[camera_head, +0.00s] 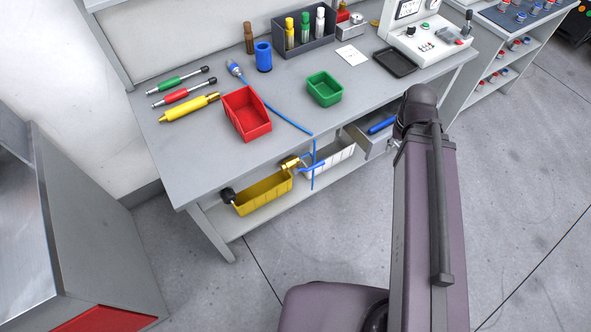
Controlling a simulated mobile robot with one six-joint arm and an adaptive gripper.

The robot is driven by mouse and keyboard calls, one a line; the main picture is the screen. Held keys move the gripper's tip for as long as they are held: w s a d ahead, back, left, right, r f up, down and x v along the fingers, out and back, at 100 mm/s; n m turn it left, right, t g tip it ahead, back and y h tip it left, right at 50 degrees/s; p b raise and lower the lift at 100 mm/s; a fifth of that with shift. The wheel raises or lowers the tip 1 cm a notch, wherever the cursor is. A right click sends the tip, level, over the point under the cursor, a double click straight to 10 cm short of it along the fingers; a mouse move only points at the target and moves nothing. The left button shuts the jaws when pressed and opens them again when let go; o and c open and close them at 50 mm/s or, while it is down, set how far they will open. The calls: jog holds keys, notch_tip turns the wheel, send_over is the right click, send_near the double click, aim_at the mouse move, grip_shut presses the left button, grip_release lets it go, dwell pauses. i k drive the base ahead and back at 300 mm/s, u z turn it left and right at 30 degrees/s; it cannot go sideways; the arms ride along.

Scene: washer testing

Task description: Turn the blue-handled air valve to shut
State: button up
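The air valve (290,161) is a small brass-coloured fitting below the front edge of the workbench, in front of the lower shelf. Its blue handle (313,167) sticks out to the right and looks roughly level; the exact angle is hard to tell at this size. A thin blue hose (290,121) runs across the benchtop, over the front edge and down past the handle.
The grey workbench (190,150) carries a red bin (246,114), a green bin (324,89) and several tools. A yellow bin (263,194) and a white bin (332,160) sit below. A drawer (372,140) stands open right of the valve. Floor in front is clear.

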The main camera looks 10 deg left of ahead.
aim_at(321, 163)
jog(key=u, duration=0.75)
jog(key=k, duration=1)
jog(key=z, duration=0.05)
jog(key=i, duration=0.9)
